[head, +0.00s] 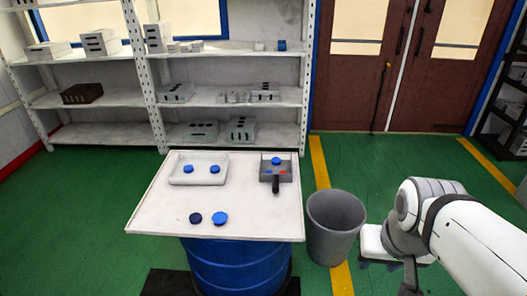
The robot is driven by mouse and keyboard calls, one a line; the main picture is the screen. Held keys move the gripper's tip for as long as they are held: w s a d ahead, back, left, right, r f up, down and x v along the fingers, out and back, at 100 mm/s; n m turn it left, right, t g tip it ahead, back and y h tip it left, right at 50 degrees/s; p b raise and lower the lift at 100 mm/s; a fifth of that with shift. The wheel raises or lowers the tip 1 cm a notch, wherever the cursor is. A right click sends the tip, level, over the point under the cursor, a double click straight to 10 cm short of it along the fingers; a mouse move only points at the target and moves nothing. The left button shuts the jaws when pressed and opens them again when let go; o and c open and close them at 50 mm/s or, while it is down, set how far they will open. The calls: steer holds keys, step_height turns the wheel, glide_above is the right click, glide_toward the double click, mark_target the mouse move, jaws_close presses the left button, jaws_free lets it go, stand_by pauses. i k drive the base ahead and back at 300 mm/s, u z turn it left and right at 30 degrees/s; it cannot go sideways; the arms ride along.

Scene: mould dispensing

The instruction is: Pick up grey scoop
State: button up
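The grey scoop (267,178) sits at the back right of the white table top, its dark handle (276,187) pointing to the table's front. A blue round piece (276,161) shows at its back, and small red and blue marks show across its middle. My arm comes in from the right, and a dark part at its end, which looks like my gripper (410,277), is low beyond the table's right side, well apart from the scoop. Its fingers are not clear, so I cannot tell whether it is open or shut.
A white tray (198,181) with two blue round pieces stands back left on the table (250,208). Two more blue pieces (195,218) (220,219) lie at the front. A grey bin (336,226) stands between table and arm. Shelves (230,98) with grey blocks are behind.

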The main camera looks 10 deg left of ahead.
mark_target(275, 178)
steer(key=u, duration=1.25)
steer(key=i, duration=1)
